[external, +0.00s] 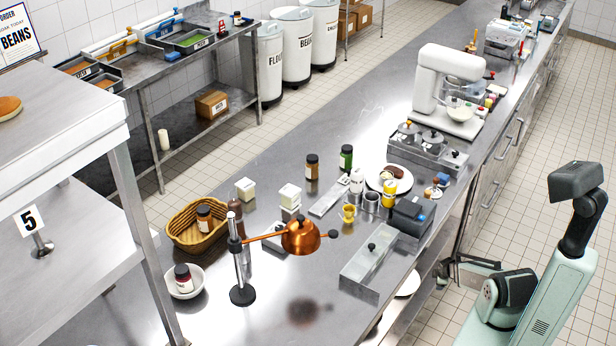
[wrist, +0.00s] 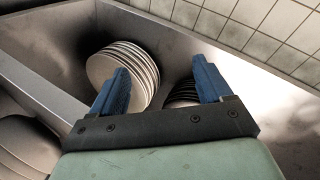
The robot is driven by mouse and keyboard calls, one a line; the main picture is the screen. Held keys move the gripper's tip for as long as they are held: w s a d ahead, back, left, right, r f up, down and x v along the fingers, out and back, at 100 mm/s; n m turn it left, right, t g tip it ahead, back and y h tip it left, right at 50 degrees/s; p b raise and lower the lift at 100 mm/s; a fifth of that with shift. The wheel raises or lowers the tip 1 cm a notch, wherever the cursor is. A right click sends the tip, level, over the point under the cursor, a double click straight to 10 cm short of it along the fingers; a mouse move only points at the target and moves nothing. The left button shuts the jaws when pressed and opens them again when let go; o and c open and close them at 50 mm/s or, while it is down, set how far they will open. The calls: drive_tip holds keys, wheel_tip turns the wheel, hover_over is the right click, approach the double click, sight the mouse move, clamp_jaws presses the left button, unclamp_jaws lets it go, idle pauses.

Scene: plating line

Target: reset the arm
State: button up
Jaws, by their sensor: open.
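In the wrist view, my gripper (wrist: 160,68) is open, with its two blue fingers apart and nothing between their tips that I can see held. It faces a stack of pale plates (wrist: 138,62) on a metal shelf. In the external view, my pale green arm stands at the right, beside the counter (external: 350,110). A dark end part (external: 468,266) of it shows low by the counter's edge; its fingers are too small to tell apart there.
A second plate stack (wrist: 182,93) stands behind the right finger. More plates (wrist: 25,140) lie at the lower left, past a metal beam (wrist: 40,95). The counter carries a copper lamp (external: 300,237), a basket (external: 196,225) and a mixer (external: 450,85). Tiled floor (external: 560,130) is open at right.

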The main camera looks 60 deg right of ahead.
drive_tip(key=s+a+m+g+y, duration=0.1)
drive_tip(key=s+a, duration=0.3)
drive_tip(key=a, duration=0.9)
drive_tip(key=s+a+m+g+y, duration=0.2)
drive_tip(key=s+a+g, duration=0.2)
drive_tip(key=a, duration=0.9)
drive_tip(key=s+a+m+g+y, duration=0.1)
drive_tip(key=s+a+g, duration=0.2)
drive_tip(key=a, duration=1.1)
drive_tip(key=shift+s+f+m+y, duration=0.2)
drive_tip(key=shift+s+m+y, duration=0.15)
drive_tip(key=shift+s, duration=0.2)
drive_tip(key=shift+a, duration=0.1)
